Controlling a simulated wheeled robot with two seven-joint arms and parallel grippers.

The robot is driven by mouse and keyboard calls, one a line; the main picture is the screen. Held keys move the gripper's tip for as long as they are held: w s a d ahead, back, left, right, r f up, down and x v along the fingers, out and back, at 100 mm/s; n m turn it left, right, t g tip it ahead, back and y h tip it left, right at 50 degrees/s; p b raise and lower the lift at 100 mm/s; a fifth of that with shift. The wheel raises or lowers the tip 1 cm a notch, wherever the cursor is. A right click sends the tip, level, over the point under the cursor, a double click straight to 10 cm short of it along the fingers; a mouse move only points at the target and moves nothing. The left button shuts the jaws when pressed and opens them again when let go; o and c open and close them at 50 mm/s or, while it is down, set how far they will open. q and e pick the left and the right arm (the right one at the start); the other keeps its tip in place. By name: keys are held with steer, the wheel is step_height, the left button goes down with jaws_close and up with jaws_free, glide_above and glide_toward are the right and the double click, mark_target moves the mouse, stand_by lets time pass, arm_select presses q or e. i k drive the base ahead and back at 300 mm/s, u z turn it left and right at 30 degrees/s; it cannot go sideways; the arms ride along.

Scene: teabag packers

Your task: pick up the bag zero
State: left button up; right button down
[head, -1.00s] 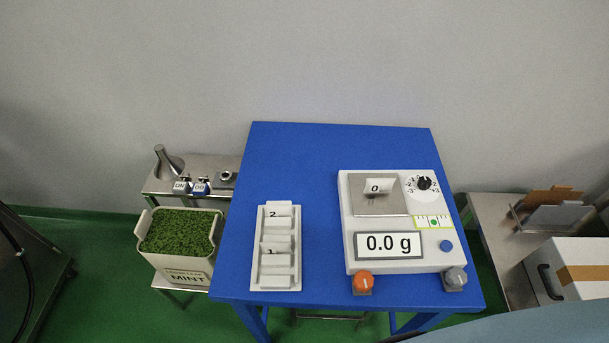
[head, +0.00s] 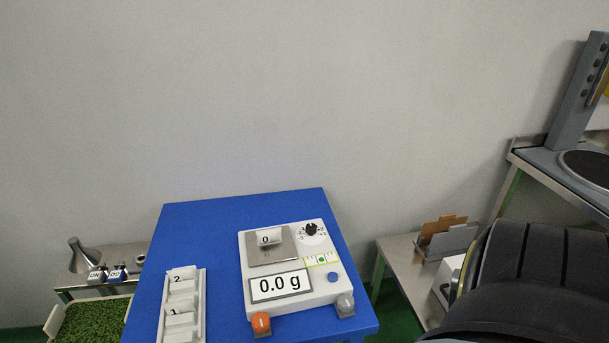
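Bag zero (head: 269,237) is a small white bag marked "0". It stands on the grey metal plate (head: 285,254) of the white scale (head: 249,302), whose display reads 0.0 g. The scale is on the blue table (head: 190,232). A dark, ribbed part of my own arm fills the lower right of the head view. Neither gripper's fingers are in view, and nothing is touching the bag.
A white rack (head: 196,318) with bags marked 2 and 1 is left of the scale. An orange knob (head: 261,322) and a grey knob (head: 345,304) are at the scale's front. A mint bin (head: 90,326) is at lower left. A side table (head: 398,258) holds upright cards.

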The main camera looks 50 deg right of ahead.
mark_target(272, 235)
steer(key=k, duration=0.6)
steer(key=z, duration=1.9)
steer(key=i, duration=0.3)
steer(key=u, duration=0.15)
